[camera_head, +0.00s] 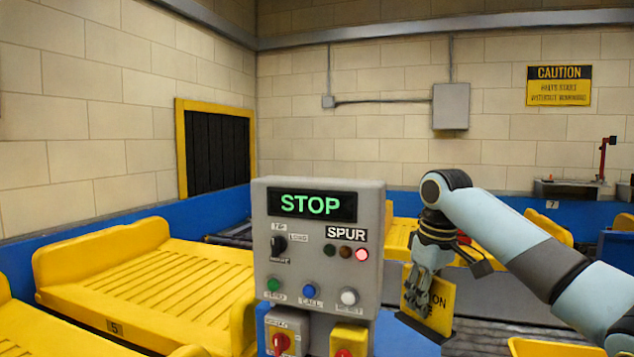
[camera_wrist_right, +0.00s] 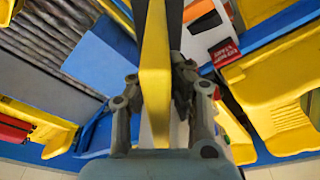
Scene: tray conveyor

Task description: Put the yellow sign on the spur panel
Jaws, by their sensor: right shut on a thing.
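The yellow sign (camera_head: 438,306) with dark lettering hangs in my right gripper (camera_head: 420,287), just right of the spur panel's lower right side. Fingers cover part of its face. In the right wrist view the sign (camera_wrist_right: 155,75) shows edge-on between the two fingers of my right gripper (camera_wrist_right: 156,88), which is shut on it. The spur panel (camera_head: 262,222) is a grey box with a lit green STOP display, a SPUR label, a knob, lamps and several buttons. A gap shows between sign and panel in the head view. My left gripper is not in view.
Below the panel are a grey switch box (camera_head: 287,322) with a red knob and a yellow box (camera_head: 349,335) with a red button. Yellow trays (camera_head: 150,285) fill the left side. A caution sign (camera_head: 559,86) and a grey wall box (camera_head: 451,106) are on the back wall.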

